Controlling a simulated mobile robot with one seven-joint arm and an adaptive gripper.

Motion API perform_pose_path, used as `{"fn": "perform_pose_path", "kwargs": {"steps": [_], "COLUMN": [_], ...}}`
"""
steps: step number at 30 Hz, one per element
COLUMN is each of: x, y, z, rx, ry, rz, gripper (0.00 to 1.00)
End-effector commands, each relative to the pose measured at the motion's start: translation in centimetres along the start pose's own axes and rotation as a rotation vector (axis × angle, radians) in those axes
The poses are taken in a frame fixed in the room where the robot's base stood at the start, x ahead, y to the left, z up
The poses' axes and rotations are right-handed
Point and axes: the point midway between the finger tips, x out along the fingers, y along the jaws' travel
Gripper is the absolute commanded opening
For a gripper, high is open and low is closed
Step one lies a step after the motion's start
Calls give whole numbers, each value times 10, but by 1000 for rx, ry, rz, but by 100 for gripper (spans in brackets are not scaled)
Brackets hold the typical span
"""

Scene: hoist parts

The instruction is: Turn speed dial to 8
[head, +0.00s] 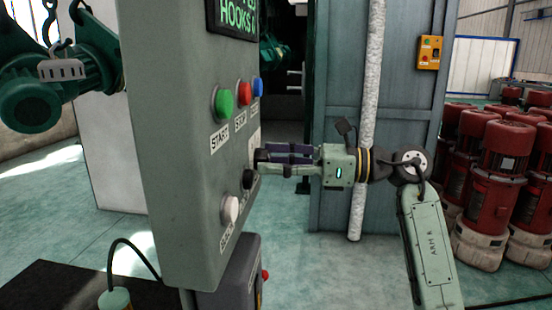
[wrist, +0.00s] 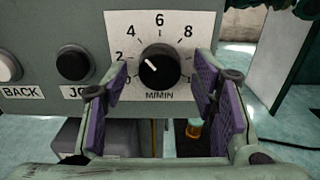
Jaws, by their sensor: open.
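The speed dial (wrist: 160,66) is a round black knob on a white scale plate (wrist: 178,17) marked M/MIN. In the wrist view its white pointer line aims up and left, roughly between 2 and 4. The 8 is at the plate's upper right; the right end of the scale is partly hidden by a finger. My gripper (wrist: 163,84) is open, with a purple-padded finger on each side of the knob. I cannot tell whether either pad touches it. In the head view my gripper (head: 266,160) is level at the panel face, and its fingers largely hide the dial.
The grey control panel (head: 170,150) carries green START (head: 223,103), red STOP (head: 244,93) and blue (head: 258,86) buttons. Black (wrist: 73,63) and white (wrist: 8,68) buttons sit left of the dial. A pale vertical pipe (head: 371,80) stands behind my arm. Red machines (head: 490,150) stand at right.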

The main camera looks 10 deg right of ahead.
Motion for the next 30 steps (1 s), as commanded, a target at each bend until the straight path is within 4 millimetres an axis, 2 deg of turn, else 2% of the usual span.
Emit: {"fn": "perform_pose_path", "kwargs": {"steps": [6, 27, 30], "x": [0, 0, 0], "y": [0, 0, 0], "z": [0, 0, 0], "rx": [0, 0, 2], "ry": [0, 0, 0], "rz": [0, 0, -1], "gripper": [52, 5, 5]}}
